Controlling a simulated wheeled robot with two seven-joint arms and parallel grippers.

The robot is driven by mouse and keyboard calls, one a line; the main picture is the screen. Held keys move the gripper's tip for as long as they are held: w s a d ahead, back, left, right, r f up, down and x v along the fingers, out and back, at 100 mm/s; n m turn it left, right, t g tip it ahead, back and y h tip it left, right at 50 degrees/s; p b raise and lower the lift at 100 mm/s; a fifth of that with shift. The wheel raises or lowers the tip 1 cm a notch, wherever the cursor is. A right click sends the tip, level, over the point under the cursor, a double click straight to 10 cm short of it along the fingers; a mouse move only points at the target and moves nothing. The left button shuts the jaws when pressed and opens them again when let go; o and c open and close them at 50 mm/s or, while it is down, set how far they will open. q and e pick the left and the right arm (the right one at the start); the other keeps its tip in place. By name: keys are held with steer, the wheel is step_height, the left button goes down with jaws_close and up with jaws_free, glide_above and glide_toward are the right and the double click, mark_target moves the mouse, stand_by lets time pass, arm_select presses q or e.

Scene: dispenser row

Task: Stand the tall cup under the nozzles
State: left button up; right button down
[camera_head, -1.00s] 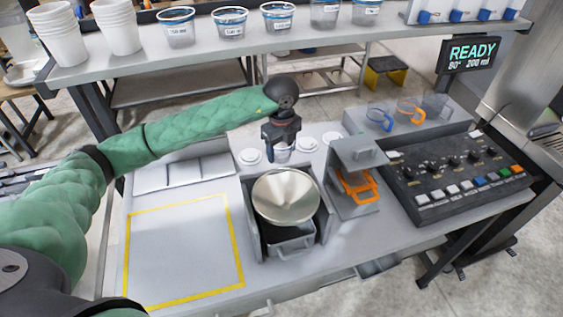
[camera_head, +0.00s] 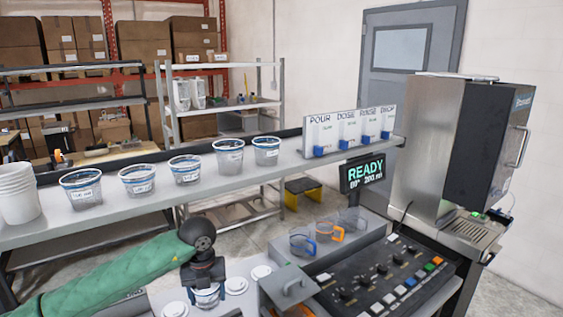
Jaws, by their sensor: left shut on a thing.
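My left gripper (camera_head: 205,278) points down at the bottom of the head view, shut on a clear cup (camera_head: 207,298). Only part of this cup shows below the jaws, so its full height is hidden. It is among white round discs (camera_head: 236,286) on the bench. The silver dispensing machine (camera_head: 432,145) stands at the right, with a black front unit (camera_head: 492,140) and a drip tray (camera_head: 474,232) below it. No nozzle can be made out clearly. The space over the tray shows no cup. My right gripper is out of view.
A shelf (camera_head: 110,210) with several labelled cups (camera_head: 186,169) and stacked white cups (camera_head: 18,192) runs behind my arm. A button panel (camera_head: 385,275), clear cups with coloured handles (camera_head: 301,242) and a READY display (camera_head: 364,171) lie between gripper and machine.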

arm_select(q)
steer(key=m, duration=0.9)
steer(key=shift+m, duration=0.4)
steer(key=m, duration=0.4)
steer(key=shift+d, duration=0.1)
steer(key=m, duration=0.5)
steer(key=shift+s, duration=0.1)
steer(key=m, duration=0.6)
steer(key=shift+f, duration=0.1)
steer(key=m, duration=0.5)
steer(key=shift+s, duration=0.1)
steer(key=m, duration=0.4)
steer(key=shift+f+m, duration=0.15)
steer(key=shift+m, duration=0.15)
steer(key=m, duration=0.4)
steer(key=shift+s+f, duration=0.1)
steer(key=shift+f, duration=0.05)
steer(key=shift+a+f+b, duration=0.25)
steer(key=shift+a+b, duration=0.1)
steer(key=shift+b, duration=0.3)
steer(key=shift+a, duration=0.15)
steer(key=shift+r, duration=0.2)
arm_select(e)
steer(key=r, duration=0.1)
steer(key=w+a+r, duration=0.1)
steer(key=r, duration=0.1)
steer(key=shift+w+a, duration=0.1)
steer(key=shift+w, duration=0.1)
